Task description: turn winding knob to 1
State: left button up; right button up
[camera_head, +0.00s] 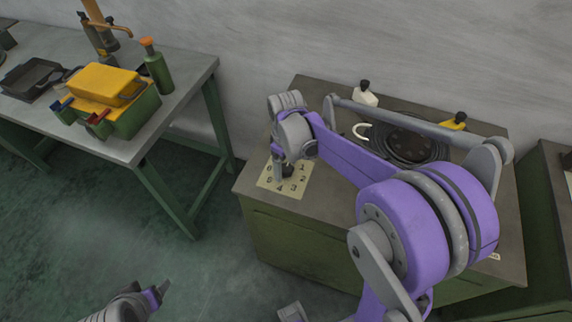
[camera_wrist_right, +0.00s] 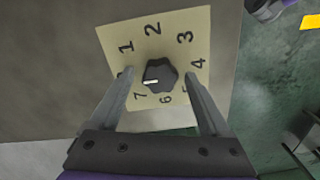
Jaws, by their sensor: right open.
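The winding knob (camera_wrist_right: 166,70) is a dark lobed knob on a cream plate (camera_wrist_right: 185,20) with printed numbers. Its white mark points left in the right wrist view, below the 1 and above the 7. My right gripper (camera_wrist_right: 158,76) is open, with a finger on either side of the knob and visible gaps between. The left finger hides the plate between 1 and 7. In the head view the plate (camera_head: 266,183) lies at the cabinet top's front left corner, under my right gripper (camera_head: 284,168). My left gripper (camera_head: 163,288) is low at the left, away from the cabinet.
The green cabinet's grey top (camera_head: 325,92) also carries a dark round coil (camera_head: 405,147), a white-based knob (camera_head: 364,96) and a yellow-based knob (camera_head: 455,122), partly behind my right arm. A workbench (camera_head: 180,75) at left holds a green and yellow toolbox (camera_head: 135,115) and a bottle (camera_head: 157,70).

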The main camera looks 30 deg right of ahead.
grip_shut()
dwell(0.4)
jog(key=m, duration=0.3)
jog(key=shift+m+b, duration=0.4)
jog(key=m, duration=0.4)
jog(key=shift+m+b, duration=0.3)
jog(key=shift+m, duration=0.1)
grip_release()
dwell(0.3)
